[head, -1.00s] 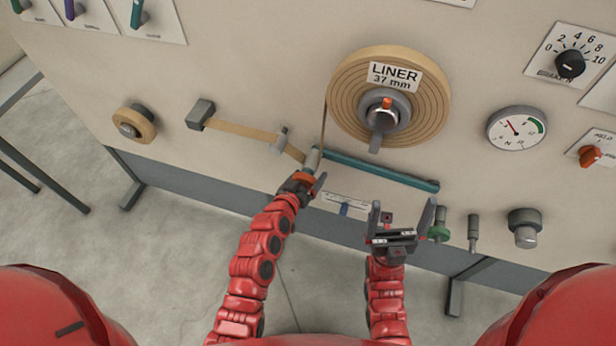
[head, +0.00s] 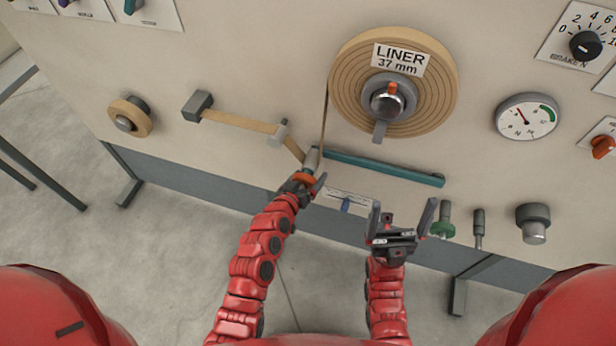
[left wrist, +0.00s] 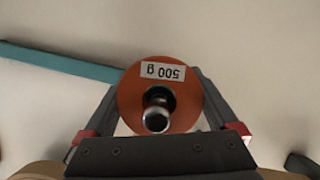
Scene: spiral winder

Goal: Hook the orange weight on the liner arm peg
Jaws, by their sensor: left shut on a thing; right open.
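The orange weight (head: 303,178) is a disc held in my left gripper (head: 309,182), just below the grey roller (head: 312,158) at the left end of the teal liner arm (head: 385,168). In the left wrist view the orange weight (left wrist: 133,108) has an upside-down "500 g" label and sits between the fingers. A shiny metal pin end (left wrist: 157,120) shows within its central hole; I cannot tell whether this is the arm's peg or how far it passes through. My right gripper (head: 403,212) is open and empty, below the arm's right part.
The liner roll (head: 345,100) is above the arm, and its tan strip runs down to the roller.

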